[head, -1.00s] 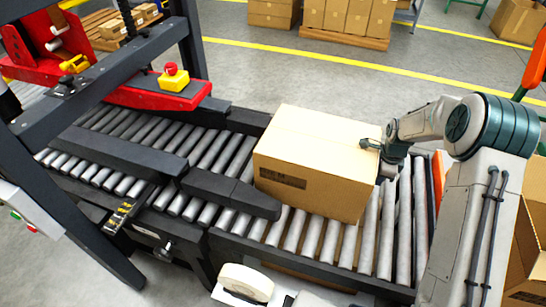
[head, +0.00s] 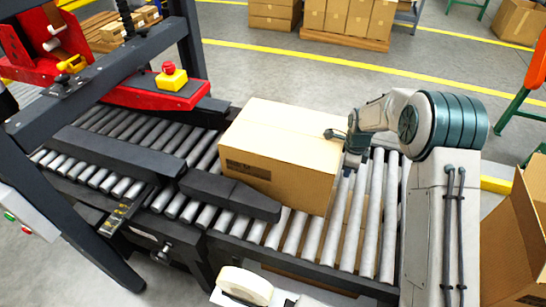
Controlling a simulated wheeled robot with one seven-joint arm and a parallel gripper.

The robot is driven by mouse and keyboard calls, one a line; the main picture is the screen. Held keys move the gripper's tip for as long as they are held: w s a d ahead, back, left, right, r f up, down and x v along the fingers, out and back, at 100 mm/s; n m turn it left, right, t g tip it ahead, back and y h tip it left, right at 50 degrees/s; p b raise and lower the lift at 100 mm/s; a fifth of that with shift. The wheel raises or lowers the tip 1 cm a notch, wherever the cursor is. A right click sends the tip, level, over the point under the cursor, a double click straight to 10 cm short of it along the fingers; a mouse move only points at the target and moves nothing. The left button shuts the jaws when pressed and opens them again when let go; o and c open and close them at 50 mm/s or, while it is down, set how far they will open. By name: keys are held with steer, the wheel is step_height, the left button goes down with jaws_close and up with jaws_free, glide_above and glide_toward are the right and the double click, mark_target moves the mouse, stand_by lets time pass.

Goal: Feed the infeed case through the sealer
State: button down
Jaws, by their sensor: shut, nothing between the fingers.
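The infeed case (head: 285,150) is a closed cardboard box on the roller conveyor (head: 371,230). Its left end sits between the sealer's dark guide rails (head: 228,195). The case sealer (head: 155,85) stands at the left, with a dark frame and a red head over the rollers. My gripper (head: 338,136) is shut and empty at the right end of the case, by its top edge. It looks to be against the case, but the fingertips are small and contact is hard to tell.
A yellow box with a red emergency button (head: 171,77) sits on the sealer head. A white tape roll (head: 245,285) lies at the front. An open carton (head: 515,240) stands at the right. The rollers right of the case are bare. Stacked boxes (head: 345,18) stand behind.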

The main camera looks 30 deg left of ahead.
steer(key=s+a, duration=0.1)
steer(key=a, duration=0.4)
steer(key=s+a+f, duration=0.1)
steer(key=s+a, duration=0.1)
steer(key=a, duration=0.4)
steer(key=s+a+f, duration=0.1)
steer(key=a, duration=0.4)
steer(key=shift+s+a+f, duration=0.15)
steer(key=shift+s+a, duration=0.05)
steer(key=shift+a, duration=0.1)
steer(key=shift+a+f, duration=0.1)
steer(key=shift+a, duration=0.15)
steer(key=d, duration=0.2)
steer(key=w+d+b, duration=0.1)
steer(key=d, duration=0.2)
steer(key=shift+w, duration=0.15)
steer(key=shift+s+a+g, duration=0.25)
steer(key=shift+a+g, duration=0.05)
steer(key=shift+a, duration=0.05)
steer(key=shift+r, duration=0.45)
steer(key=r+p, duration=0.3)
steer(key=r, duration=0.3)
steer(key=r+p, duration=0.4)
steer(key=r, duration=0.2)
steer(key=r+p, duration=0.4)
steer(key=r, duration=0.2)
steer(key=shift+w+a+r, duration=0.15)
steer(key=shift+w+a, duration=0.1)
steer(key=shift+a, duration=0.1)
